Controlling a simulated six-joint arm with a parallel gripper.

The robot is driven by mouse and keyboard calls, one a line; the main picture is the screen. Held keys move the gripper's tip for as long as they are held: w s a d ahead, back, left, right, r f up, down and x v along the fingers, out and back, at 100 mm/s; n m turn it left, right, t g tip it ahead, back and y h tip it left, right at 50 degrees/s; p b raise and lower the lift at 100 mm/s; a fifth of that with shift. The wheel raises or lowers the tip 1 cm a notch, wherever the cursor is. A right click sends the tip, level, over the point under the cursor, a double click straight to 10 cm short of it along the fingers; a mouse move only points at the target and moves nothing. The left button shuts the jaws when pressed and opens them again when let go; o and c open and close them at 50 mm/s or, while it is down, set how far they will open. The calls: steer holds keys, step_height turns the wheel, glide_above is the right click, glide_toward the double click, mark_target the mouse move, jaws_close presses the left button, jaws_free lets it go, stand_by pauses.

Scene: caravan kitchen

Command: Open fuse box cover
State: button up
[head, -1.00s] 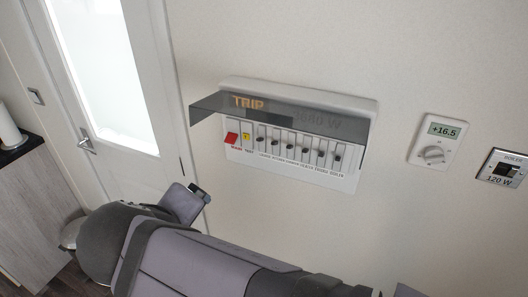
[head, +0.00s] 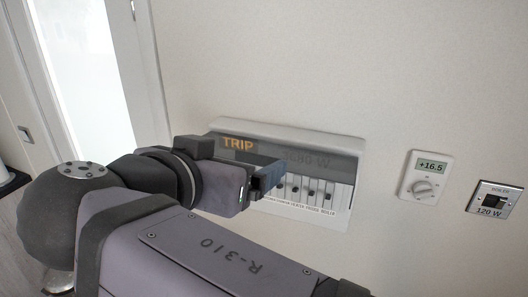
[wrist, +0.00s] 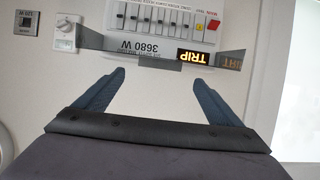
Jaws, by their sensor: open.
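The fuse box (head: 300,222) is a white panel on the wall with a row of breaker switches. Its smoky see-through cover (head: 338,172) juts out from the upper part, tilted open, with the switches bare below it. An orange TRIP and a dim watt reading show through the cover. My gripper (head: 268,182) is in front of the box's left half and hides the red switch there. In the wrist view the scene is upside down; my open, empty gripper (wrist: 157,76) has its fingers apart near the cover (wrist: 232,60). I cannot tell whether they touch it.
A thermostat (head: 427,177) reading +16.5 and a boiler switch (head: 493,200) sit on the wall to the right. A door with a bright pane (head: 85,80) is at the left. The wall above the box is clear.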

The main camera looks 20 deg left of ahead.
mark_target(257, 161)
steer(key=p+x, duration=0.3)
steer(key=x, duration=0.2)
steer(key=shift+w, duration=0.45)
steer(key=shift+w+f, duration=0.35)
steer(key=shift+w, duration=0.05)
steer(key=c, duration=1.5)
steer(key=shift+s+f+b, duration=0.15)
steer(key=shift+f+b, duration=0.4)
steer(key=shift+b, duration=0.55)
steer(key=s+f+t+b, duration=0.1)
steer(key=f+t+b, duration=0.1)
steer(key=b, duration=0.8)
steer(key=shift+s+f+b, duration=0.1)
steer(key=shift+s+b, duration=0.1)
steer(key=shift+b, duration=0.15)
